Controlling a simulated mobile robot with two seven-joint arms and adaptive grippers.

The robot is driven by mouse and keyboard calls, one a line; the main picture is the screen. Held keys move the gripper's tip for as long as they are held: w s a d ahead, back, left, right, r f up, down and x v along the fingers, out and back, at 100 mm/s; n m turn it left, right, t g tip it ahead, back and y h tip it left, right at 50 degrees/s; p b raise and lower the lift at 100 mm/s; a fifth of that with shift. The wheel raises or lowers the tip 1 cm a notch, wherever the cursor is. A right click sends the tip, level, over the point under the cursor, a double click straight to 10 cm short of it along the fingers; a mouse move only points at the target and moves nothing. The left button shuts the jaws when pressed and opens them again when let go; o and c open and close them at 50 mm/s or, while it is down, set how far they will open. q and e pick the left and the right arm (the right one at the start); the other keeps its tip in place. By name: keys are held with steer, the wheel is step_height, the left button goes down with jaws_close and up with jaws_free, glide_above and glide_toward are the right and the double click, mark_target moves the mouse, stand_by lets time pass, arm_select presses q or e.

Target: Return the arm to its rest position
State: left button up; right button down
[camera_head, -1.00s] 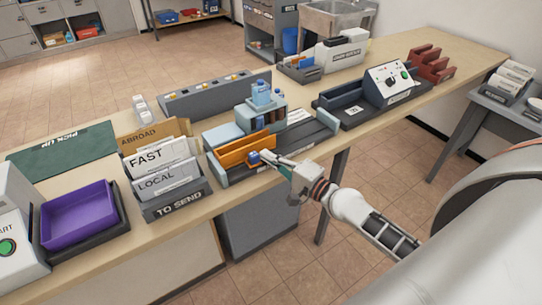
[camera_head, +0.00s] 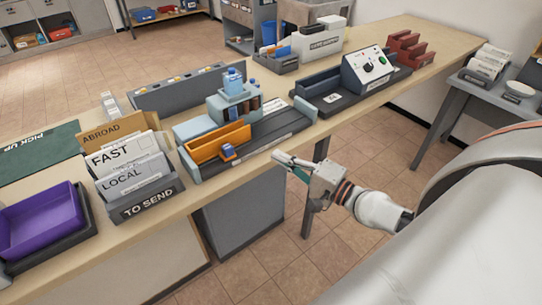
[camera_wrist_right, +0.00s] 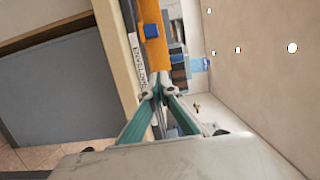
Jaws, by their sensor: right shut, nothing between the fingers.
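My right gripper (camera_head: 281,164) is shut and empty in the head view. It hangs in front of the counter's front edge, to the right of the orange tray (camera_head: 214,146) and apart from it. In the right wrist view the right fingertips (camera_wrist_right: 158,94) are together, with the orange tray (camera_wrist_right: 153,65) and a small blue block beyond them. The small blue block (camera_head: 228,152) sits at the front of the orange tray in the head view. My right forearm reaches in from the lower right. My left gripper is not in view.
The wooden counter (camera_head: 180,207) holds a TO SEND rack (camera_head: 148,203) with envelopes, a purple tray (camera_head: 40,222), and a grey machine with a dial panel (camera_head: 368,68). A grey cabinet (camera_head: 245,225) stands under it. A side table (camera_head: 462,86) is at the right. Tiled floor lies open in front.

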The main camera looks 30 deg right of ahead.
steer(key=shift+s, duration=0.2)
steer(key=s+a+f+n+g+h, duration=0.1)
steer(key=s+a+f+n, duration=0.3)
steer(key=f, duration=0.5)
steer(key=s+a+f+n+g+h, duration=0.1)
steer(key=s+a+f+n+g, duration=0.2)
steer(key=f+n, duration=0.5)
steer(key=s+a+f+n+g+h, duration=0.1)
steer(key=s+a+f+n, duration=0.4)
steer(key=f, duration=0.5)
steer(key=shift+s+a+n+g, duration=0.4)
steer(key=shift+s+n+g, duration=0.4)
steer(key=shift+s, duration=0.25)
